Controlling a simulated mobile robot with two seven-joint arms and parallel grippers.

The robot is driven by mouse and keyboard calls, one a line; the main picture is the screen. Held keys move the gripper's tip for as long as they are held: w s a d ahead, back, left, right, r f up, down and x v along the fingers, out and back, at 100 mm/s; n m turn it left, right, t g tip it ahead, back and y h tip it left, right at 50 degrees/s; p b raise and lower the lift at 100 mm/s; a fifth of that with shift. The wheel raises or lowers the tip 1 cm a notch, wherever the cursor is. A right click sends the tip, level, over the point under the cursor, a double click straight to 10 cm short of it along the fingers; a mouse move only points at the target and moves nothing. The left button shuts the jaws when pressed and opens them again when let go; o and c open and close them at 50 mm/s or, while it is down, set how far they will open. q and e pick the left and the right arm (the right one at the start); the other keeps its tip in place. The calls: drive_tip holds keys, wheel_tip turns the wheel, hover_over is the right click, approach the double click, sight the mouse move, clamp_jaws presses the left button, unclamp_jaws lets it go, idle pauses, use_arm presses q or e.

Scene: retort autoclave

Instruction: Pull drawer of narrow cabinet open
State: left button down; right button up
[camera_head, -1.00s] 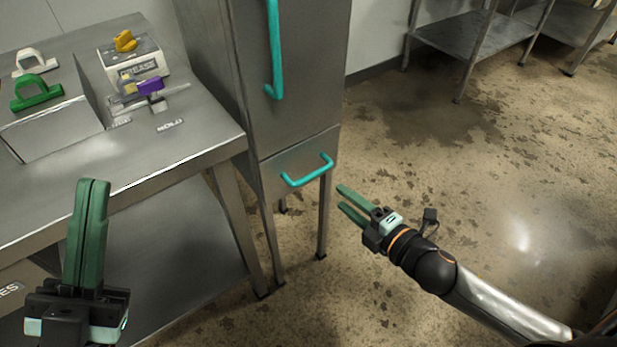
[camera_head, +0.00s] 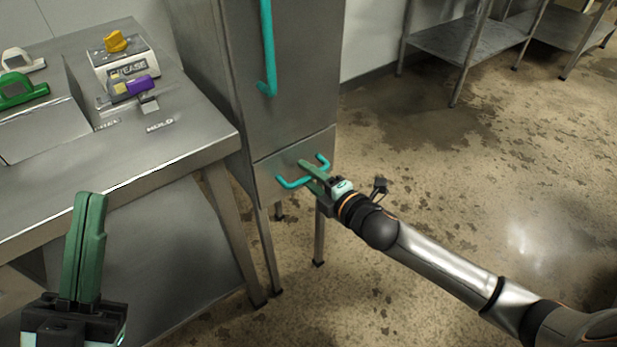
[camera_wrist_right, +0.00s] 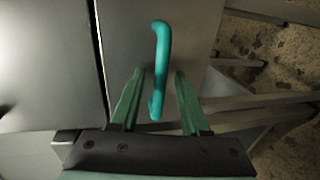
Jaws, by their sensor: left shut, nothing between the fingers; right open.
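The narrow cabinet (camera_head: 290,115) is a tall grey metal unit on legs. Its drawer (camera_head: 262,172) is at the bottom and looks shut, with a teal bar handle (camera_head: 293,183) across its front. My right gripper (camera_head: 306,170) is at the drawer handle and hides its middle. In the right wrist view the handle (camera_wrist_right: 160,65) lies between the two open green fingers (camera_wrist_right: 155,95), with a gap on each side. My left gripper (camera_head: 89,200) is shut and empty, in front of the table at lower left.
A steel table (camera_head: 200,140) stands left of the cabinet, carrying a box with a yellow knob (camera_head: 115,42), a purple-handled part (camera_head: 139,85) and a green handle (camera_head: 20,92). The cabinet's upper door has a long teal handle (camera_head: 268,50). The floor (camera_head: 450,200) to the right is open.

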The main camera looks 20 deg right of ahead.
drive_tip(key=shift+w, duration=0.15)
clamp_jaws()
idle(0.4)
idle(1.0)
